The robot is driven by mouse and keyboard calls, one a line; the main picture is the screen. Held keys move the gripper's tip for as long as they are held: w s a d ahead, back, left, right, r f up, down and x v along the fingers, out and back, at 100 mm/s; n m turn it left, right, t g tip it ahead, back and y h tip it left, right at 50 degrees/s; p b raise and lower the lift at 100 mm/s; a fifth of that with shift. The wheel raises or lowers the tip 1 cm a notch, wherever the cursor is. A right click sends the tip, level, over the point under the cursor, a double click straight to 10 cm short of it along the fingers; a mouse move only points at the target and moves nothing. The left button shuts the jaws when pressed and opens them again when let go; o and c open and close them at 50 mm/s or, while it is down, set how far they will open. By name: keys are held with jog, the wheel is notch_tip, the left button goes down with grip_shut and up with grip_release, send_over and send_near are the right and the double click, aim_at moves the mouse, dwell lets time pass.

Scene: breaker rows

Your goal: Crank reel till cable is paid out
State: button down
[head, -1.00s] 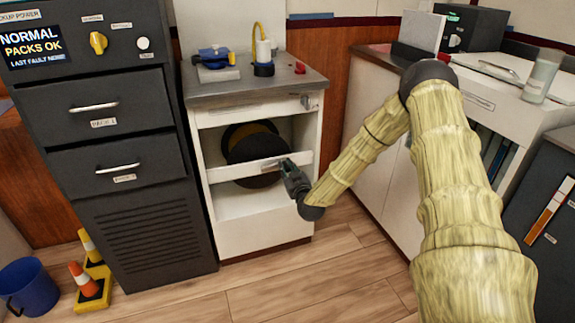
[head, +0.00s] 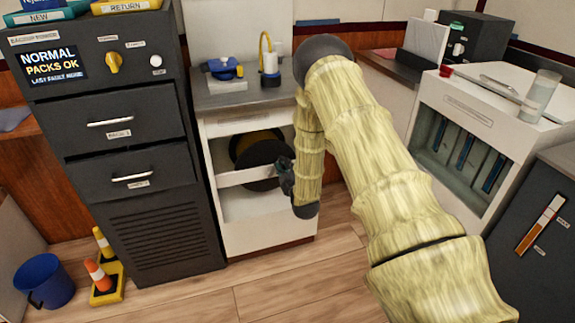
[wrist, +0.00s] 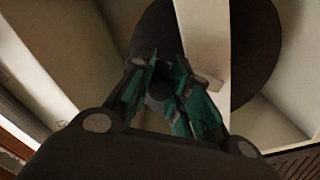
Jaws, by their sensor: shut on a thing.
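The reel (head: 250,152) sits inside the open white cabinet (head: 262,228), behind a white crossbar (head: 236,176). It has a dark round flange and a yellow-brown band; its dark disc (wrist: 258,45) also shows in the wrist view. My gripper (head: 284,174) is at the right part of the cabinet opening, in front of the reel. In the wrist view, my gripper (wrist: 162,78) has its green-padded fingers closed around a dark round crank handle (wrist: 158,97). My arm hides the cabinet's right side. The cable's free end cannot be made out.
A dark drawer cabinet (head: 125,150) stands close on the left. A white counter unit (head: 470,130) stands on the right. Wooden floor in front is clear.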

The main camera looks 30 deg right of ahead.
jog(key=shift+w+a+r+n+p, duration=0.2)
jog(key=shift+a+n, duration=0.55)
jog(key=shift+n, duration=0.35)
jog(key=shift+w+a+r+n+p, duration=0.1)
jog(key=shift+a+r+n+p, duration=0.15)
jog(key=shift+a+n, duration=0.65)
jog(key=shift+w+a+r+n+p, duration=0.2)
jog(key=shift+a+n, duration=0.35)
jog(key=shift+n, duration=0.75)
jog(key=c, duration=1.3)
grip_release()
jog(key=shift+a, duration=0.1)
jog(key=v, duration=1.2)
